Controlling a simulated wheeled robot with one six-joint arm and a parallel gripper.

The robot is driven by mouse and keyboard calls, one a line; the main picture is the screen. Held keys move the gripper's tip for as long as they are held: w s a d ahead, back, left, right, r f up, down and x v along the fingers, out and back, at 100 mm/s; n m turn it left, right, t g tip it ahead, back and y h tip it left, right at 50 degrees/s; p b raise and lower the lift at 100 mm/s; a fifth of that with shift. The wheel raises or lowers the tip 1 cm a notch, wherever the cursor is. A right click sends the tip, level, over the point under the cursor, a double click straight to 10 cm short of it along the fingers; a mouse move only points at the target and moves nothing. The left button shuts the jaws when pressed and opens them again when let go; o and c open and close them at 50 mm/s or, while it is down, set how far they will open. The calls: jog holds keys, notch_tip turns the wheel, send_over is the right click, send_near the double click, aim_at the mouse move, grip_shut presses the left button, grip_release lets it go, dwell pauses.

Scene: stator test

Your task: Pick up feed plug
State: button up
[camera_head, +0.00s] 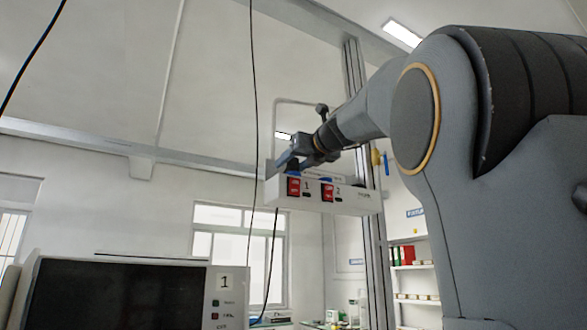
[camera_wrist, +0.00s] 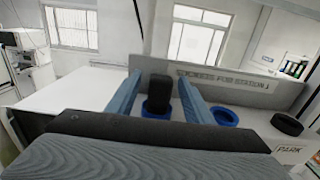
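In the wrist view, a black upright plug (camera_wrist: 161,84), which I take to be the feed plug, stands in a blue ring socket (camera_wrist: 156,111) on a white box top. My gripper (camera_wrist: 160,77) is open, with one blue finger on each side of the plug and a visible gap on both sides. In the head view my gripper (camera_head: 287,159) is at the left end of a hanging white box (camera_head: 317,204); the plug cannot be made out there.
A second blue ring socket (camera_wrist: 224,117) is empty to the right, with a black ring (camera_wrist: 287,124) beyond it near a PARK label. A grey labelled panel (camera_wrist: 220,87) stands behind the plug. The box front has red switches (camera_head: 293,186). A dark screen (camera_head: 118,295) is lower left.

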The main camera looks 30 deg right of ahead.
jog(key=c, duration=1.1)
jog(key=shift+r, duration=0.15)
notch_tip(320, 180, up, 10)
jog(key=p, duration=0.2)
jog(key=shift+p, duration=0.3)
